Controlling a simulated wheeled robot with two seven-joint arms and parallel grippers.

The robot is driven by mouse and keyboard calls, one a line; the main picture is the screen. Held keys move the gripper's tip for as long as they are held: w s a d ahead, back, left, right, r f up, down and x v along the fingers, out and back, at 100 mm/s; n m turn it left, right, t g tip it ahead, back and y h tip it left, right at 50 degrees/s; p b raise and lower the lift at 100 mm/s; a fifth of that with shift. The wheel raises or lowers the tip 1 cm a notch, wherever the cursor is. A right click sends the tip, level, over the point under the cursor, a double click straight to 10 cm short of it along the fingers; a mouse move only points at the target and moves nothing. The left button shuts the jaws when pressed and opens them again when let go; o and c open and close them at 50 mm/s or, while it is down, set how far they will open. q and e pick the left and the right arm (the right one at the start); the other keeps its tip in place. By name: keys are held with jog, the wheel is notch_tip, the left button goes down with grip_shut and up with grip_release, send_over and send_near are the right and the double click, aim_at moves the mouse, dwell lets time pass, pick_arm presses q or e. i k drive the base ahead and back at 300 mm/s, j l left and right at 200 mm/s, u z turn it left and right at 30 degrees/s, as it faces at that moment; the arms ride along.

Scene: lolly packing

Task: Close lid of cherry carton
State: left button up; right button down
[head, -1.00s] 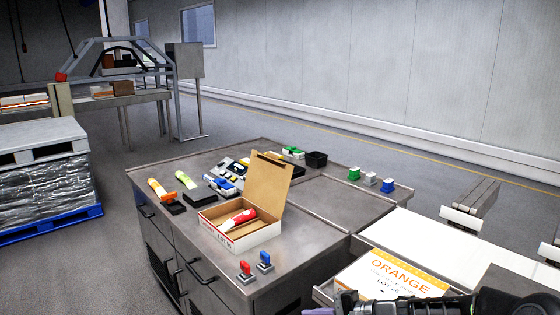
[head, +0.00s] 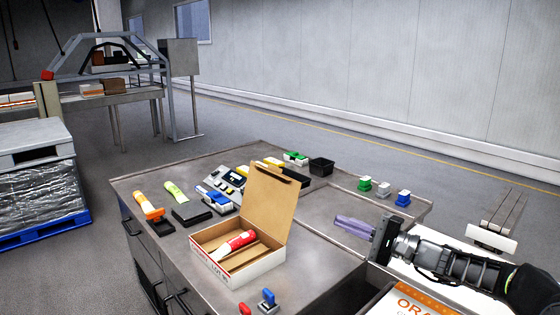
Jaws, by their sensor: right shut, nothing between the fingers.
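The carton (head: 266,267) stands on the grey metal worktop with its brown lid (head: 268,208) raised upright at the back right side. A red and white tube (head: 234,244) lies inside it. My right gripper (head: 342,224) is in from the right, to the right of the lid and apart from it. Its purple fingers are shut together and empty, pointing left towards the lid. My left gripper is not in view.
On the worktop (head: 325,205) are an orange tube (head: 149,207), a green tube (head: 174,192), black pads, a device (head: 226,179) and a black bin (head: 321,166). Stamps stand in front (head: 267,299) and at the far right (head: 403,198). An orange-labelled box (head: 400,303) is at the bottom right.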

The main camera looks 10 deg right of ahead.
aim_at(271, 197)
jog(key=i, duration=0.85)
